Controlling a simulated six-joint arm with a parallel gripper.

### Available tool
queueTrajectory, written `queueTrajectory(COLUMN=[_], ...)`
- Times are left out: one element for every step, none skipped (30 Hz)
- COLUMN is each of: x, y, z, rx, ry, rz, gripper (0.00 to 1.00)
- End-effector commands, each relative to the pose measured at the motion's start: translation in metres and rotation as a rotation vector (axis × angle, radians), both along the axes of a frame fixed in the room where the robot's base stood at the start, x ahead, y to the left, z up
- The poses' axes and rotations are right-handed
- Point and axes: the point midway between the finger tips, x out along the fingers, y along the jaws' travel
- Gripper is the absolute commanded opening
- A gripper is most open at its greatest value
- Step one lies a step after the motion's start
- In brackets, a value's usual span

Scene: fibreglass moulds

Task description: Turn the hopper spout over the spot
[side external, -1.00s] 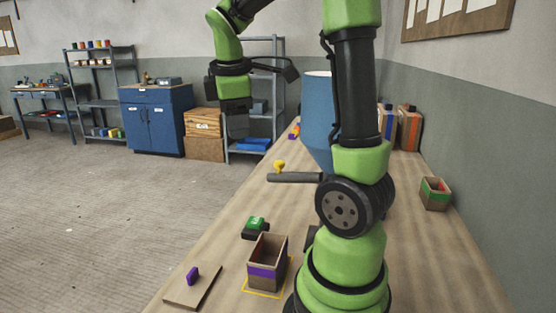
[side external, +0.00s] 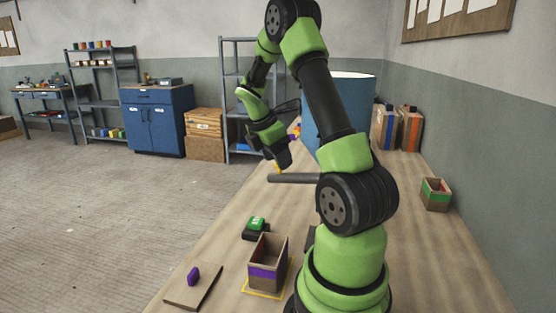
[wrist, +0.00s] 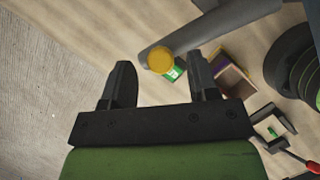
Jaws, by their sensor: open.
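The blue hopper (side external: 345,108) stands on the bench behind my arm, which hides part of it. Its grey spout (side external: 300,178) sticks out to the left in the side view and crosses the top of the wrist view (wrist: 205,32). A yellow knob (wrist: 160,61) tops the spout's free end; in the side view my gripper (side external: 279,163) is right at it. In the wrist view the knob lies just beyond the open fingertips, roughly midway between them. The yellow-outlined spot (side external: 262,294) is on the bench nearer the camera, under an open purple-banded box (side external: 268,265). The spout does not point over it.
A green-and-black object (side external: 256,228) lies on the bench between spout and box. A board (side external: 193,288) with a purple piece (side external: 193,276) lies front left. A green-banded box (side external: 435,194) stands at right. Bench left of the spout is clear.

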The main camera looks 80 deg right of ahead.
Motion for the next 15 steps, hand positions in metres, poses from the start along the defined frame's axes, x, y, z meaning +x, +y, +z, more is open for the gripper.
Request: queueTrajectory(x=[-0.0017,-0.0022,-0.0028,-0.0029,-0.0030,-0.0032,-0.0031,-0.0031,-0.0031,-0.0031,-0.0031,-0.0031,-0.0030,-0.0030,-0.0030], y=[-0.0013,-0.0019,-0.0023,-0.0026,-0.0029,-0.0030,-0.0031,-0.0031,-0.0031,-0.0031,-0.0031,-0.0031,-0.0031,-0.0031,-0.0031], z=[-0.0049,-0.0069,-0.0088,-0.0099,-0.0105,-0.0110,-0.0112,-0.0112,-0.0111,-0.0110,-0.0110,-0.0109,-0.0109,-0.0108,-0.0108], rx=[0.001,0.001,0.001,0.001,0.000,-0.001,0.000,-0.001,-0.001,-0.001,-0.001,-0.001,-0.001,-0.001,0.000], ry=[0.001,0.001,0.001,0.001,0.000,-0.001,-0.001,-0.001,-0.001,-0.001,-0.001,-0.001,-0.001,-0.001,-0.001], rz=[-0.001,-0.001,-0.001,0.000,0.000,0.000,0.000,0.000,0.000,0.000,0.000,0.000,0.000,0.000,0.000], gripper=[0.55,0.55,0.55,0.55,0.55,0.55,0.55,0.55,0.55,0.55,0.55,0.55,0.50,0.43,0.34])
